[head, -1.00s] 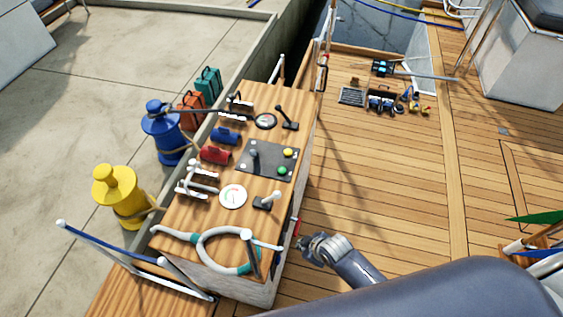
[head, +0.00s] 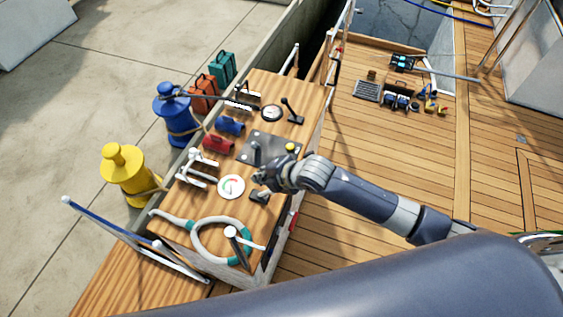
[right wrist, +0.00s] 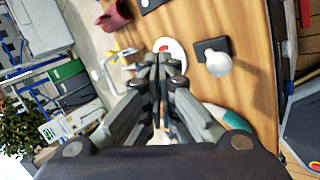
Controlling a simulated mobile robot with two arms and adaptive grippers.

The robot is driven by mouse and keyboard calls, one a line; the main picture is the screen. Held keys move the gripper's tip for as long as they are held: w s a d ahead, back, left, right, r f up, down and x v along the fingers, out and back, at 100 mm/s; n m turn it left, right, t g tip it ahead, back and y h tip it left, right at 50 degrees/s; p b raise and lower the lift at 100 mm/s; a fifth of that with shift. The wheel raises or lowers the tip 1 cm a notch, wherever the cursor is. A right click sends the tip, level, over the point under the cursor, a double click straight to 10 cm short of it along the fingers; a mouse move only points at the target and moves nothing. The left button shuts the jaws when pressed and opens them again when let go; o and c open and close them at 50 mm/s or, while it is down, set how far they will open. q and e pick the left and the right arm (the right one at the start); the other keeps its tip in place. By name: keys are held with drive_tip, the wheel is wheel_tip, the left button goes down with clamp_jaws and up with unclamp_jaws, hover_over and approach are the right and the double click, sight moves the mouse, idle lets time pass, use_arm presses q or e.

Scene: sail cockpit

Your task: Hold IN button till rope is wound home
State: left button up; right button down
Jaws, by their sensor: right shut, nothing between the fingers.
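The wooden console (head: 207,258) carries a dark panel (head: 272,136) with a yellow button (head: 291,147) and a lever (head: 255,154). The green button is hidden behind my right arm. No label saying IN can be read. My right gripper (head: 260,181) is shut and empty above the console, between the panel and the round white gauge (head: 231,187). In the right wrist view, the shut fingers (right wrist: 160,62) overlap the gauge (right wrist: 170,47). My left gripper is out of view.
A white-knobbed lever (right wrist: 217,62) stands beside the gauge. A white and teal hose (head: 208,250) lies on the console's near end. Red (head: 217,144) and blue (head: 229,125) cylinders sit along the left side. The wooden deck (head: 390,165) is largely clear.

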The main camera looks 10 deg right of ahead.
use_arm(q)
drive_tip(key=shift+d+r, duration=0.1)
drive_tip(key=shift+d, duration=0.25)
use_arm(e)
drive_tip(key=w+d+r+n+t, duration=0.1)
drive_tip(key=w+d+n, duration=0.7)
drive_tip(key=w+d, duration=0.1)
drive_tip(key=shift+w+h, duration=0.3)
drive_tip(key=shift+w, duration=0.55)
wheel_tip(320, 180, down, 8)
drive_tip(key=b, duration=0.7)
drive_tip(key=shift+r, duration=0.15)
use_arm(q)
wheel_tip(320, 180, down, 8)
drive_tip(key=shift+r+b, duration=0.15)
drive_tip(key=shift+b, duration=0.2)
use_arm(e)
drive_tip(key=shift+a+f, duration=0.1)
drive_tip(key=shift+f, duration=0.4)
drive_tip(key=shift+f, duration=0.15)
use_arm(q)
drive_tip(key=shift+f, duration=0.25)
use_arm(e)
drive_tip(key=shift+f, duration=0.25)
